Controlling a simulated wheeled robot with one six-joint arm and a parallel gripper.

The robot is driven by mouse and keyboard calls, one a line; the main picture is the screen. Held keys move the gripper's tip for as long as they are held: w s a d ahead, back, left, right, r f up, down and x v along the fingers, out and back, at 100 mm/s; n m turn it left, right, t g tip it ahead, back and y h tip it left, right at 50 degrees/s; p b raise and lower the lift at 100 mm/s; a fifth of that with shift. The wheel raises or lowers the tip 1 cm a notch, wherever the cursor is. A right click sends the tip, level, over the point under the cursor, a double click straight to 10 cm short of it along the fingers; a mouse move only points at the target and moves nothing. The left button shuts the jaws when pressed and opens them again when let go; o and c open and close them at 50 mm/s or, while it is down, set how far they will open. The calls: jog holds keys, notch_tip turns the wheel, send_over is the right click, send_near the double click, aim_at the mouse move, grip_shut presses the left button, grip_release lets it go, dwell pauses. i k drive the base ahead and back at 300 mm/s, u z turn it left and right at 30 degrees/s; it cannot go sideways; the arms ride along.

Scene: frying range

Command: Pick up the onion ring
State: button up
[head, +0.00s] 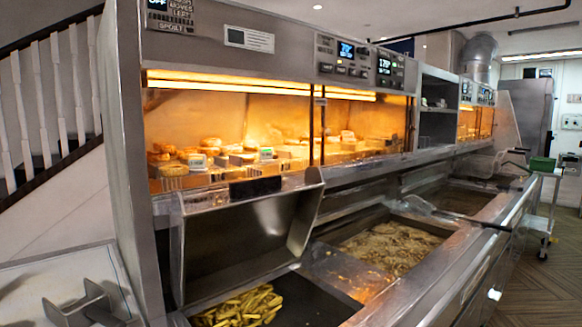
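I cannot pick out an onion ring for certain. Several golden fried pieces (210,142) lie in the lit warming cabinet, too small and blurred to tell apart. Chip-like fried pieces (240,306) lie in the dark well at the bottom of the head view. Paler fried food (392,246) fills the fryer vat to the right of it. My gripper is not in view.
A steel hopper (250,236) stands between the warming cabinet (130,150) and the chip well. A wire basket (436,208) with a dark handle lies over the vats. A steel bracket (88,302) sits on a pale surface at lower left.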

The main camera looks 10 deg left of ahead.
aim_at(175, 170)
jog(key=z, duration=0.8)
jog(key=k, duration=0.8)
jog(key=u, duration=1.35)
jog(key=i, duration=0.4)
jog(key=z, duration=0.05)
